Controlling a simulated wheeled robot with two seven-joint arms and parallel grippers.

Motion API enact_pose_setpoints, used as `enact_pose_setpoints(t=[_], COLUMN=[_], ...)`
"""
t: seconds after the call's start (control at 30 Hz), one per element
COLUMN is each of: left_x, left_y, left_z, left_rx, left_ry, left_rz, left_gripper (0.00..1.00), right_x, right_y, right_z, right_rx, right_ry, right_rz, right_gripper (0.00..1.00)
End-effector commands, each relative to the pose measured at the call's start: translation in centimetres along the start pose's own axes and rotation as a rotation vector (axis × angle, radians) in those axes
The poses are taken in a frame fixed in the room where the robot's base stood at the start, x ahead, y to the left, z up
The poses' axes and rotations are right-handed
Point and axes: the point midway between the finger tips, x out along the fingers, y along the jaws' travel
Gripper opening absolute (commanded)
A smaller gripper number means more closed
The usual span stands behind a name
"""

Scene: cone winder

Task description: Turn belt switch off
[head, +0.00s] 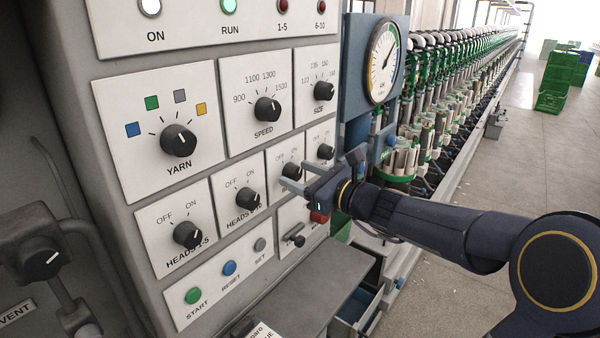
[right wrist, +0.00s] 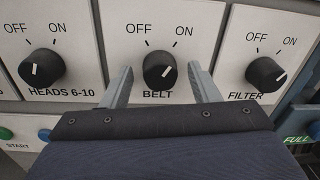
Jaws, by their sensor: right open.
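The belt switch is a black knob labelled BELT (right wrist: 160,70) on a white panel, with OFF printed at its upper left and ON at its upper right. Its white mark sits on the right of its face. In the head view the belt switch (head: 291,171) is partly covered by my right gripper (head: 287,178). In the right wrist view my right gripper (right wrist: 161,88) is open, with one finger on each side of the knob and a gap to it on both sides. How deep the fingertips reach is unclear. My left gripper is out of view.
The HEADS 6-10 knob (right wrist: 41,68) and the FILTER knob (right wrist: 266,74) flank the belt switch. A red button (head: 319,217) is below the gripper. A grey shelf (head: 310,285) juts out below the panel. A gauge (head: 383,62) stands at the right.

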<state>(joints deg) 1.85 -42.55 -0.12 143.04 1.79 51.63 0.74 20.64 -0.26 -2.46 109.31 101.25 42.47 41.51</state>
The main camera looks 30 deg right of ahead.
Motion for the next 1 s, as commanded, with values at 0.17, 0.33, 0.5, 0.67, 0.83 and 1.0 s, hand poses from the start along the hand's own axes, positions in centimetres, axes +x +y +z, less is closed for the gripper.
enact_pose_setpoints(t=[0.17,0.33,0.5,0.67,0.83,1.0], left_x=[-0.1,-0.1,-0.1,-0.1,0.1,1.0], left_y=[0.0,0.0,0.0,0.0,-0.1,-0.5], left_z=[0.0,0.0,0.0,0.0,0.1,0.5], left_rx=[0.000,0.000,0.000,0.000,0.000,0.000], left_ry=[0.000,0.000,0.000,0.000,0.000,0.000], left_rz=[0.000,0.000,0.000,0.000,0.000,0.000], left_gripper=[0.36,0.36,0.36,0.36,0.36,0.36], right_x=[0.5,0.5,0.5,0.5,0.5,0.5], right_y=[0.0,0.0,0.0,0.0,0.0,0.1], right_z=[0.0,0.0,0.0,0.0,-0.1,-0.4], right_rx=[-0.001,-0.001,-0.001,-0.001,-0.009,-0.053], right_ry=[0.000,0.000,0.000,0.000,0.000,-0.003], right_rz=[0.000,0.000,0.000,0.000,0.000,-0.001], right_gripper=[0.55,0.54,0.32,0.11,0.10,0.11])
